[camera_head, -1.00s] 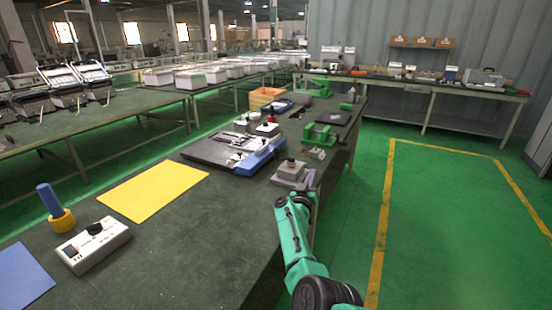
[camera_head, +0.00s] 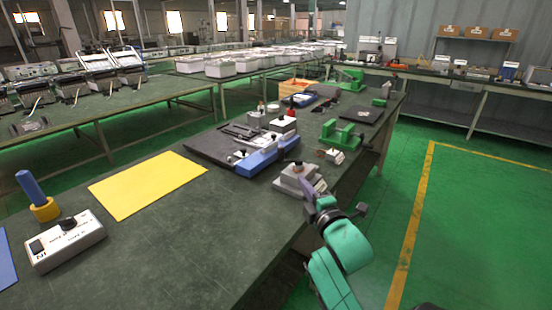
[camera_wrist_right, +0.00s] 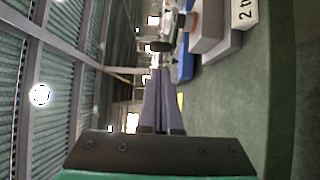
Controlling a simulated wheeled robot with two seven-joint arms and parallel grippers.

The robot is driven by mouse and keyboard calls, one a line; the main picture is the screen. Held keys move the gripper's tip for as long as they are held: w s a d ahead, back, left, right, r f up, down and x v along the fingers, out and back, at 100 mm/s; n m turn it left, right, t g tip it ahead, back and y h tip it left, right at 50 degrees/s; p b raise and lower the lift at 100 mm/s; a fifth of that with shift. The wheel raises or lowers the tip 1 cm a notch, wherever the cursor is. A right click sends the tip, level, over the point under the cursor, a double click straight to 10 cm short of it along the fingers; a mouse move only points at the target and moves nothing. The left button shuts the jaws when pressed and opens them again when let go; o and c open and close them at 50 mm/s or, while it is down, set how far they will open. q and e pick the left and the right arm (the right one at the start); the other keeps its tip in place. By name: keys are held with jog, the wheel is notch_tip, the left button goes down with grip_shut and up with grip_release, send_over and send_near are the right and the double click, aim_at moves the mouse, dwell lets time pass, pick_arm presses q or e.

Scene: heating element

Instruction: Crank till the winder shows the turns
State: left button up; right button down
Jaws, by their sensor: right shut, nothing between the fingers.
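A green device on a base (camera_head: 342,134), possibly the winder, stands near the right edge of the bench; its crank and any turn reading are too small to make out. A grey stepped box (camera_head: 297,180) with a dark knob on top sits nearer, at the bench edge. My right gripper (camera_head: 313,188) is shut and empty, just right of this box; I cannot tell whether they touch. In the right wrist view the closed fingers (camera_wrist_right: 162,95) point toward the bench, with a pale box (camera_wrist_right: 212,28) and a partly cut-off label ahead. My left gripper is not in view.
The bench's near middle is clear. Another green device (camera_head: 347,78) stands farther back.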

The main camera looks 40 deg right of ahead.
aim_at(282, 155)
jog(key=p+x, duration=0.2)
jog(key=x, duration=1)
jog(key=shift+w+d+r, duration=0.1)
jog(key=shift+w+r, duration=0.05)
jog(key=shift+w, duration=0.15)
jog(key=shift+w+d, duration=0.1)
jog(key=shift+w, duration=0.1)
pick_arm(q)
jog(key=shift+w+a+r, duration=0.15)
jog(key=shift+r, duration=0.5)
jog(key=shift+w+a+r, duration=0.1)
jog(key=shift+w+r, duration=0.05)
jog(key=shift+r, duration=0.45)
